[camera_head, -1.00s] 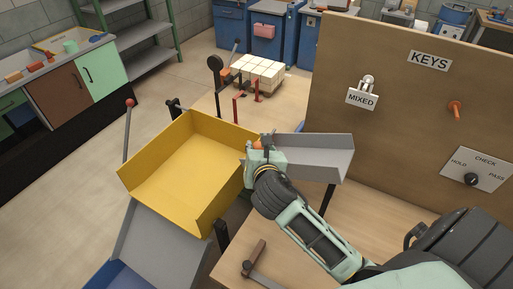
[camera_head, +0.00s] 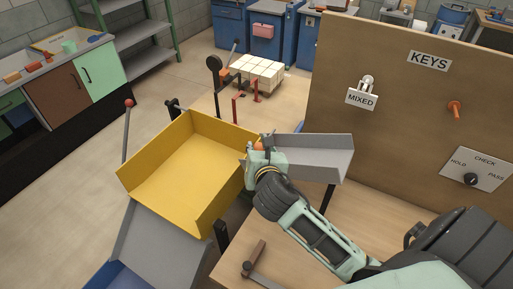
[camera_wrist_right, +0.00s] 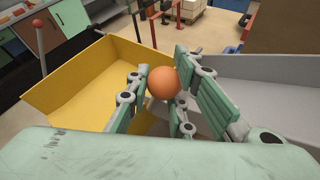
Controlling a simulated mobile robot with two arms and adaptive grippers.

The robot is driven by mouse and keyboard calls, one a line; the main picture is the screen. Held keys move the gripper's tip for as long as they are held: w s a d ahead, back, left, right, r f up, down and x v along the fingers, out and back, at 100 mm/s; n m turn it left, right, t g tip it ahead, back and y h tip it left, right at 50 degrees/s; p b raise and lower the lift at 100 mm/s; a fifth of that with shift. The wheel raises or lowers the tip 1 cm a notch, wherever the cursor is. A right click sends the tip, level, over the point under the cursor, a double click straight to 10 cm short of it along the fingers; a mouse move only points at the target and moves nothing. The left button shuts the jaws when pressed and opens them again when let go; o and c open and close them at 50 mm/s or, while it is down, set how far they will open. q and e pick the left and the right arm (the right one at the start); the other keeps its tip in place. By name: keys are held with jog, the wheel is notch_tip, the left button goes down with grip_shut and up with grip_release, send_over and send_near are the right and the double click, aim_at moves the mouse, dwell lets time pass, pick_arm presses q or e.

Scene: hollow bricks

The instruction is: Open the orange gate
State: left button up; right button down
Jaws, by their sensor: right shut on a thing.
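An orange ball-shaped knob (camera_wrist_right: 164,82) sits between the fingers of my right gripper (camera_wrist_right: 160,85) in the right wrist view. The fingers are shut on it. In the head view my right gripper (camera_head: 258,155) is at the joint between the yellow chute (camera_head: 180,165) and the grey chute (camera_head: 318,158), with a little of the orange knob showing. The gate panel itself is hidden by the gripper or cannot be made out. My left gripper is not in view.
A brown board with a KEYS sign (camera_head: 430,61), a MIXED tag (camera_head: 362,98) and a dial (camera_head: 471,179) stands to the right. A hammer (camera_head: 257,262) lies on the wooden table. A red-knobbed lever (camera_head: 129,103) stands left of the yellow chute. White bricks (camera_head: 258,72) are stacked behind.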

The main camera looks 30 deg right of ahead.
jog(key=shift+s+d+f, duration=0.1)
jog(key=shift+s+f, duration=0.55)
jog(key=shift+f, duration=0.05)
jog(key=shift+s+d+f+m+t+b, duration=0.4)
jog(key=shift+s+f+b, duration=0.25)
jog(key=shift+b, duration=0.25)
jog(key=shift+s+d+f+m+t+b, duration=0.3)
jog(key=shift+s+f+m+t+b, duration=0.15)
jog(key=shift+f+b, duration=0.35)
jog(key=shift+r, duration=0.25)
jog(key=c, duration=1.9)
grip_release()
jog(key=shift+o, duration=1.3)
jog(key=shift+a+r, duration=0.15)
jog(key=shift+r, duration=0.15)
